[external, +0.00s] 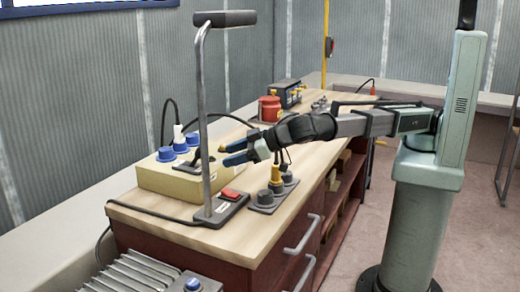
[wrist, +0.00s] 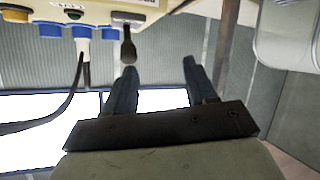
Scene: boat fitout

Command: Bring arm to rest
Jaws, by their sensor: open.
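My arm reaches left from the green column over the wooden-topped workbench (external: 245,222). My gripper (external: 228,154) is above the bench, near the right side of the yellow box (external: 160,183). In the wrist view, the two dark fingers of my gripper (wrist: 157,72) stand apart with nothing between them. A dark-ended lever (wrist: 128,48) shows just beyond the left finger in that view. I cannot tell whether the finger touches it.
A grey post with a padded top (external: 206,110) rises from the bench in front of my gripper. Blue knobs (external: 165,154) top the yellow box. A block with knobs (external: 274,192) stands below the gripper; a red container (external: 269,108) stands behind.

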